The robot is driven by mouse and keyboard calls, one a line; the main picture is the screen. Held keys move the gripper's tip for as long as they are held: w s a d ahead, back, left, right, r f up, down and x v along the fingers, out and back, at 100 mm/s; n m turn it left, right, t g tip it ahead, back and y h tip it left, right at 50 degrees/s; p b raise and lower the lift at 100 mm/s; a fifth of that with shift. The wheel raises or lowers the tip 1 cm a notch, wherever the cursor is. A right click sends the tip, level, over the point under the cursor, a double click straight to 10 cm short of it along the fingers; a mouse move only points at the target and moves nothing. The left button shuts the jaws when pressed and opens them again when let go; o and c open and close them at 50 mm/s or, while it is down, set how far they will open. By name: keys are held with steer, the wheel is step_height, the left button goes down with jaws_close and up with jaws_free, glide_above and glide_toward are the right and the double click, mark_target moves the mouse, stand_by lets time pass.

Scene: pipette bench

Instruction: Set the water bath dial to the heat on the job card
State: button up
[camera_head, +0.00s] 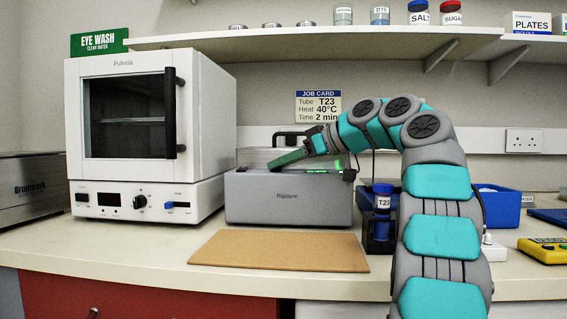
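The job card (318,106) on the back wall reads Tube T23, Heat 40°C, Time 2 min. The grey water bath (288,205) stands mid-bench with a clear lid (258,157) and a black handle. Green lit marks (318,171) show on its top right, too small to read. A small dark part, perhaps the dial (349,175), sits at its right top edge. My gripper (285,160) is over the bath's top, pointing left; a long dark green piece shows at its end. I cannot tell whether it touches the bath, or is open or shut.
A white oven (215,125) with its own black knob (140,202) stands left of the bath. A brown board (280,250) lies in front. A T23 tube (383,203) with a blue cap, a blue bin (502,207) and a yellow device (545,250) are at right.

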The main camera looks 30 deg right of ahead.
jaws_close()
steer(key=shift+a+f+h+b, duration=0.15)
steer(key=shift+h+b, duration=0.15)
steer(key=shift+b, duration=0.15)
